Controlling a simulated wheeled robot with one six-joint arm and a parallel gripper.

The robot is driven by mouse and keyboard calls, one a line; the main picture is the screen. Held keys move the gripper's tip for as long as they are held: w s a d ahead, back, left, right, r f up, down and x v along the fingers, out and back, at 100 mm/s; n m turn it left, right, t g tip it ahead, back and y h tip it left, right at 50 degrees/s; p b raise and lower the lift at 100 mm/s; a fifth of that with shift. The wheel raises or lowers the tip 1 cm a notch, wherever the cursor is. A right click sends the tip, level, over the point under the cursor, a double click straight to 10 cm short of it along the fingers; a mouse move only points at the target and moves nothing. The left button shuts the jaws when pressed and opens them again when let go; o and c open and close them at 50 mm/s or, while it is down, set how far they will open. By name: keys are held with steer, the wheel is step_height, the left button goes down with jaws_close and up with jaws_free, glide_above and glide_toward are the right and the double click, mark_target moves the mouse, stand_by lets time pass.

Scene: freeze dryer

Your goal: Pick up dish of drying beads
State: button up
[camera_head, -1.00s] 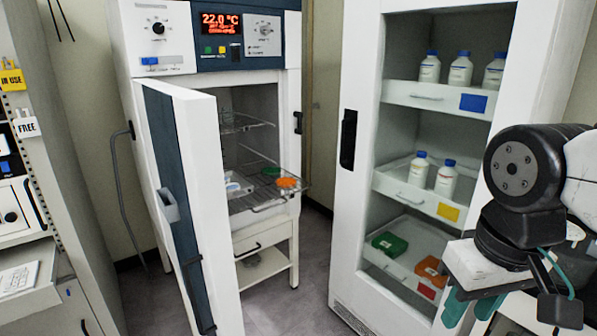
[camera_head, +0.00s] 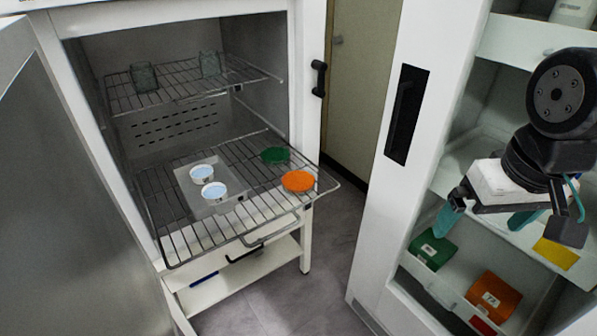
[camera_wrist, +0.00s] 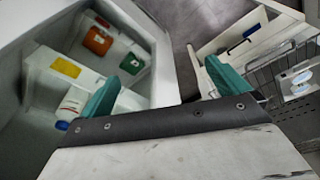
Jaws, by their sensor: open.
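An orange round dish (camera_head: 298,181) and a green round dish (camera_head: 275,155) lie on the pulled-out lower wire rack (camera_head: 172,223) of the open dryer, the orange one near the right front edge and the green one behind it. Which holds drying beads I cannot tell. Two white dishes with pale blue contents (camera_head: 213,191) sit on a flat tray (camera_head: 224,206) left of them. My gripper (camera_head: 485,219) is open and empty, to the right of the rack and in front of the cabinet. Its teal fingers also show in the wrist view (camera_wrist: 165,86), apart and holding nothing.
The dryer door (camera_head: 65,190) stands open at left. An upper rack (camera_head: 190,86) holds two small grey items. The white cabinet (camera_head: 385,215) at right has shelves with green (camera_head: 433,249) and orange boxes (camera_head: 493,297). Floor (camera_head: 325,255) is clear between them.

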steer(key=w+a+f+n+t, duration=0.1)
steer(key=w+a+f+t, duration=0.15)
steer(key=w, duration=0.45)
steer(key=w+a+f+n+t, duration=0.1)
steer(key=w+f, duration=0.2)
steer(key=w, duration=0.4)
steer(key=n+t+y, duration=0.5)
steer(key=t+y, duration=0.1)
steer(key=y, duration=0.2)
glide_toward(300, 180)
steer(key=x, duration=1.1)
steer(key=c, duration=0.9)
